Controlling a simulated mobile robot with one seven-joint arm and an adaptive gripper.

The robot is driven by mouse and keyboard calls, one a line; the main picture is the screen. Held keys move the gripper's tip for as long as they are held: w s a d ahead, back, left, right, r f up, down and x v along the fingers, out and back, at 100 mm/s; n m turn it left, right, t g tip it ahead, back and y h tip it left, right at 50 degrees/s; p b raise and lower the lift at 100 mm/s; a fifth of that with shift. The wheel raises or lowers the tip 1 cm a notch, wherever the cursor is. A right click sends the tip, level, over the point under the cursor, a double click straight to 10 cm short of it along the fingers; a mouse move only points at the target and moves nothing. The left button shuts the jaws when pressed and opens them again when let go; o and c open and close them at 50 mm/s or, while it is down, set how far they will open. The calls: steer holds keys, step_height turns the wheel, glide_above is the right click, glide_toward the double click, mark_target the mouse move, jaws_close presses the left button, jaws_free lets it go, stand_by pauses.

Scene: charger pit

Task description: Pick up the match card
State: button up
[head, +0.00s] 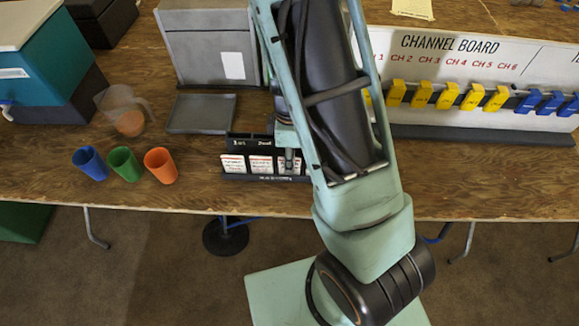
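A small black card rack (266,178) stands near the front edge of the table. It holds several white cards (260,165) with red markings and small dark text. The print is too small to tell which one is the match card. My gripper (290,160) points down at the right end of the rack, over or in front of the rightmost card, and partly covers it. I cannot tell whether it touches that card. My arm hides much of the gripper, and its finger opening does not show.
Left of the rack stand blue, green and orange cups (124,164), a clear pitcher (125,112) and a grey tray (201,114). A grey box (207,45) stands behind. The channel board (465,75) with yellow and blue clips is at the right. Table front right is clear.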

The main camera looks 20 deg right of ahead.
steer(key=shift+f, duration=0.15)
jaws_close()
stand_by(0.4)
